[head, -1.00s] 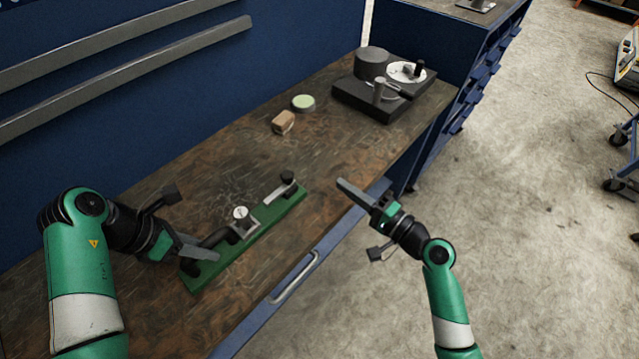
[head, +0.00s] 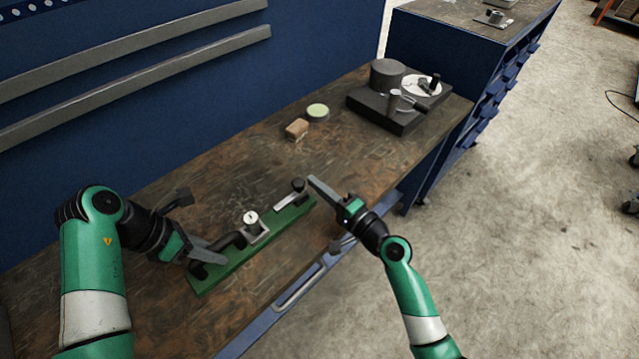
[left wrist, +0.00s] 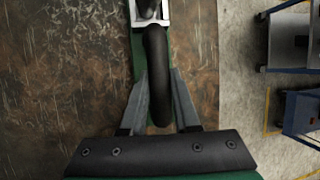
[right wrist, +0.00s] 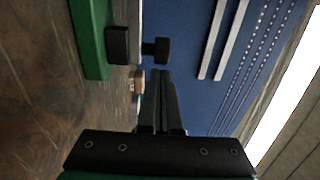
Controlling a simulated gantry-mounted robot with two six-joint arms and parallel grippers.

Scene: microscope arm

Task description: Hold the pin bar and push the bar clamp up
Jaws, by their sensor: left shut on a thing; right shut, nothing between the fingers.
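A green base plate (head: 215,274) lies on the wooden bench. A thick dark bar (head: 234,241), which I take for the pin bar, runs along its near left part. My left gripper (head: 210,255) is shut on this bar; in the left wrist view its fingers flank the bar (left wrist: 157,75). A silver block with a white round top (head: 252,220) sits mid-plate. A silver piece with a dark knob (head: 298,184) sits at the far right end; I cannot tell which is the bar clamp. My right gripper (head: 313,180) is shut and empty beside that end. Dark knobs (right wrist: 118,45) show ahead of it.
A brown block (head: 297,129) and a round green-topped tin (head: 318,112) stand behind the plate. A dark device with cylinders (head: 385,112) stands at the far right of the bench. A drawer handle (head: 300,288) runs along the front edge.

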